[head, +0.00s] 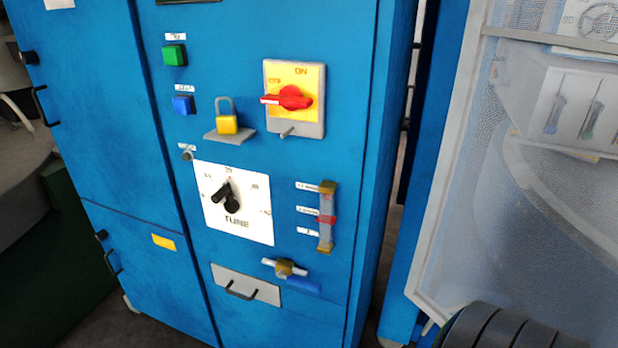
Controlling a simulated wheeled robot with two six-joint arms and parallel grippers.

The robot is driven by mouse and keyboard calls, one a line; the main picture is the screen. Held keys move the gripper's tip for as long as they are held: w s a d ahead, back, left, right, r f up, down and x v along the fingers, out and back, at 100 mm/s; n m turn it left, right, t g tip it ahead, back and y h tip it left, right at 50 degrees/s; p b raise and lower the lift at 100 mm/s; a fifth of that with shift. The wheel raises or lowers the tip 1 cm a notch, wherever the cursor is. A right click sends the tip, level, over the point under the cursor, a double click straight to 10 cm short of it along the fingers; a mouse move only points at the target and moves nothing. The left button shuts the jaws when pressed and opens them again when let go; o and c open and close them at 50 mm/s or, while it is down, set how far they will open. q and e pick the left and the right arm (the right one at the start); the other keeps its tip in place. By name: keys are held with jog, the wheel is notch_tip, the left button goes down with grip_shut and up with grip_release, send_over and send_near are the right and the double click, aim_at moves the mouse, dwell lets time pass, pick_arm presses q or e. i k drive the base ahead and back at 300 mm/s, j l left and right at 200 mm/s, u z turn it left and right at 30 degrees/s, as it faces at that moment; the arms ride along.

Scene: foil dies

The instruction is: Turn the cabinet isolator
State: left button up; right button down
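The cabinet isolator is a red rotary handle (288,97) on a yellow plate (308,80) set in a grey housing. It is on the upper right of the blue cabinet's front (335,170). The handle lies roughly level, its narrow end pointing left, towards the small lettering at the plate's left. "ON" is printed at the top of the plate. A small grey peg (287,132) sticks out at the housing's lower edge. A yellow padlock (227,124) with a grey shackle sits on a small grey shelf (232,136) left of the isolator, apart from it. Neither gripper is in view.
Green (174,55) and blue (183,104) buttons, a TUNE dial (247,222), a gauge tube (326,215), a valve (285,268) and a drawer (245,287) share the front. A mesh guard (470,190) stands right. A dark ribbed shape (505,330) is lower right.

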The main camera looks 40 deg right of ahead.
aim_at(291, 98)
jog(key=z, duration=1.55)
